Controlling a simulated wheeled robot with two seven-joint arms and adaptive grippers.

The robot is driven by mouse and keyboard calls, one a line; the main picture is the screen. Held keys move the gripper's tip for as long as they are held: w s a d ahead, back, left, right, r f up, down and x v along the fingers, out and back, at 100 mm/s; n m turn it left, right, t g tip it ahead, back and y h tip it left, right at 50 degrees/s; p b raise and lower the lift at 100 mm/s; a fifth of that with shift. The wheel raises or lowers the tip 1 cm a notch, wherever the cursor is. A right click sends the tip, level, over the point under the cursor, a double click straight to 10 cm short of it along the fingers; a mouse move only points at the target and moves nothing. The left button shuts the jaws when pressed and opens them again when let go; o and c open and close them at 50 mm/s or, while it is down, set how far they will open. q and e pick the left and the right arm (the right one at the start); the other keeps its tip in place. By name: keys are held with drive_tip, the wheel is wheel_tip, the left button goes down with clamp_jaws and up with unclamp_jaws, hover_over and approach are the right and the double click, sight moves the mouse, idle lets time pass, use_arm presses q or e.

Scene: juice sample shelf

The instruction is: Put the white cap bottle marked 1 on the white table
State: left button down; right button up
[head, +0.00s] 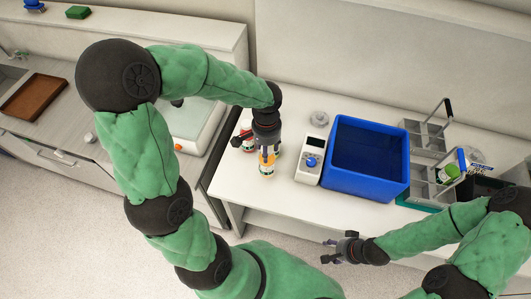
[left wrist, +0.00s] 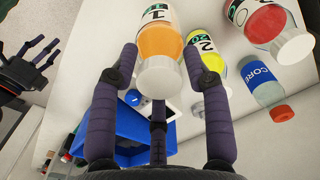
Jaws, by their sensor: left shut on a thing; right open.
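The white cap bottle marked 1 (left wrist: 160,42) has an orange body and a white cap, and it sits between the fingers of my left gripper in the left wrist view. In the head view the orange bottle (head: 268,165) shows just below my left gripper (head: 267,150), over the front left part of the white table (head: 270,205). I cannot tell whether its base touches the table. The left gripper is shut on it. My right gripper (head: 342,248) is open and empty in front of the table; it also shows in the left wrist view (left wrist: 35,62).
A yellow bottle marked 2 (left wrist: 205,50), a red bottle (left wrist: 265,22) and a blue CORE bottle (left wrist: 262,92) stand close by. A white device (head: 310,160), a blue bin (head: 367,188) and a grey rack (head: 422,185) stand to the right. The table's front edge strip is clear.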

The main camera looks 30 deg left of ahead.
use_arm(q)
drive_tip(key=f, duration=0.4)
drive_tip(key=shift+w+a, duration=0.25)
drive_tip(key=shift+a, duration=0.1)
drive_tip(key=shift+f+b, duration=0.15)
drive_tip(key=shift+b, duration=0.2)
drive_tip(key=c, duration=0.6)
unclamp_jaws()
drive_tip(key=shift+s, duration=0.1)
